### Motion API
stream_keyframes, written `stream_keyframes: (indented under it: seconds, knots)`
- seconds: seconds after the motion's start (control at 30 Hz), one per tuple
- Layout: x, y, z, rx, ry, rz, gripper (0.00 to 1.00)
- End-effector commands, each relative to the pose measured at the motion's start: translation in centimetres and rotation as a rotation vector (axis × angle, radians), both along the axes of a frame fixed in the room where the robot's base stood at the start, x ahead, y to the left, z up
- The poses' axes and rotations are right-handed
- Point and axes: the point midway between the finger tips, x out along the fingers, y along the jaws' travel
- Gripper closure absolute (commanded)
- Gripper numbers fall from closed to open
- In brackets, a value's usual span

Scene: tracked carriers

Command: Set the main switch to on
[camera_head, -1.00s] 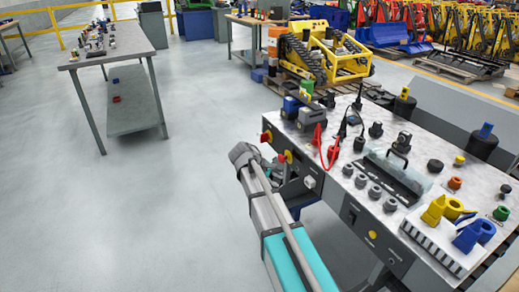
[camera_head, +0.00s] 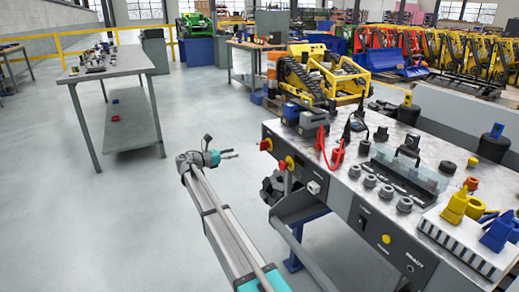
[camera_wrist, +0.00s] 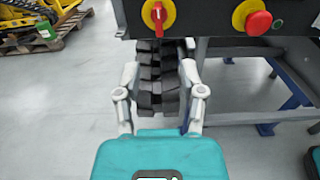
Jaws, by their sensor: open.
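The rotary switch (camera_wrist: 158,14), a red handle on a yellow disc, is on the dark front panel at the top of the wrist view. Its handle stands about upright, and the top is cut off by the frame edge. It also shows small at the panel's left end in the head view (camera_head: 266,145). No label is readable, so I cannot confirm it is the main switch. My gripper (camera_wrist: 160,75) is open and empty, below the switch in the wrist view. In the head view, my gripper (camera_head: 229,154) is left of the panel and apart from it.
A red mushroom button (camera_wrist: 258,22) on a yellow base sits right of the rotary switch. A black treaded object (camera_wrist: 158,80) shows beneath the panel, beyond my fingers. The workbench (camera_head: 330,180) carries tools and small parts. Open floor (camera_head: 120,225) lies to the left.

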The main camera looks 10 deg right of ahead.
Motion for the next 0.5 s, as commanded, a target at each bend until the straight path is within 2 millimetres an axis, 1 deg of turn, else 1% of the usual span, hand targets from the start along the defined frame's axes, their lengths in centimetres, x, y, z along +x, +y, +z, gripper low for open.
stream_keyframes:
  seconds: [0.27, 0.37, 0.5]
  knots:
    - [0.0, -0.2, 0.0, 0.003, -0.001, 0.0, 0.49]
    - [0.2, -0.6, 0.0, 0.003, -0.001, 0.0, 0.49]
    - [0.5, -1.6, 0.0, 0.003, -0.001, 0.0, 0.49]
